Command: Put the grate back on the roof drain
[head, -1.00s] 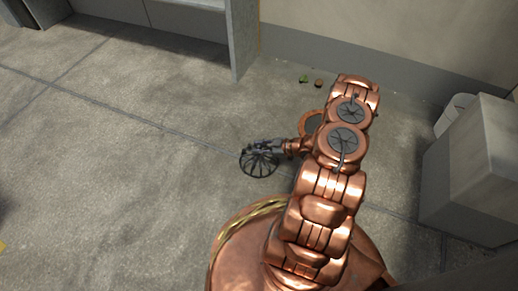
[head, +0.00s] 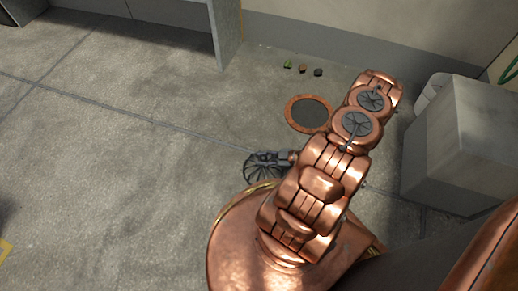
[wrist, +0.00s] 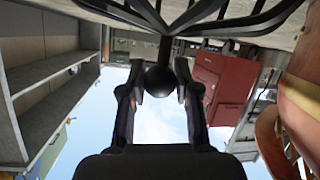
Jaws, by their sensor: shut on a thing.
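The grate (head: 264,171) is a dark round spoked cage, left of my arm in the head view. My gripper (wrist: 161,85) is shut on the grate's ball-shaped knob; the grate's dark ribs (wrist: 190,18) spread across the top of the wrist view. In the head view my gripper (head: 273,158) shows beside my arm, partly hidden by the grate and arm. The roof drain (head: 308,114) is a copper-coloured ring with a dark round middle, set in the floor beyond the grate. The grate is apart from it, and the whole ring is nearly in view.
Small bits of debris (head: 303,69) lie on the floor near the back wall, beyond the drain. A grey block (head: 455,135) stands at the right. A grey panel stand (head: 228,35) is at the top. Open concrete floor (head: 120,140) lies at the left.

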